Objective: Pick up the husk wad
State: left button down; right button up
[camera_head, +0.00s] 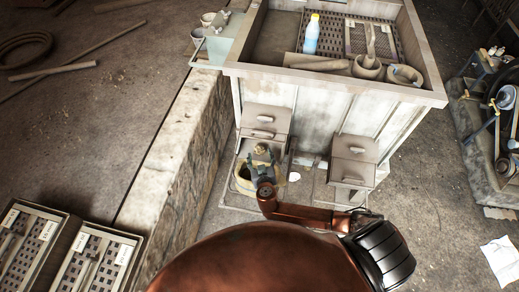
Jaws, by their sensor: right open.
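My right gripper (262,158) is low at the front of the pale cabinet, below its left drawers, and is open. It is small and seen from above, so its fingertips are hard to make out. A round, yellowish-rimmed container (240,183) is partly hidden behind the gripper. I cannot clearly pick out the husk wad. A small tan lump shows at the gripper's far end, but I cannot tell what it is. A small white scrap (294,177) lies just right of the gripper. My left gripper is not in view.
The cabinet (300,108) carries a tray-like top with a blue-and-white bottle (311,35) and several pots. A stone ledge (185,145) runs along the left. Machinery with wheels and belts (495,105) stands at right. Floor between cabinet and machinery is mostly clear.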

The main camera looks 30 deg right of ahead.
aim_at(260, 153)
jog(key=x, duration=0.3)
jog(key=shift+r, duration=0.15)
jog(key=shift+x, duration=0.8)
jog(key=shift+s, duration=0.1)
jog(key=c, duration=1)
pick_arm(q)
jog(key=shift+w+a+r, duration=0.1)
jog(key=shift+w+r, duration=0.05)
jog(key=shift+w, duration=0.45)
pick_arm(e)
jog(key=shift+c, duration=0.8)
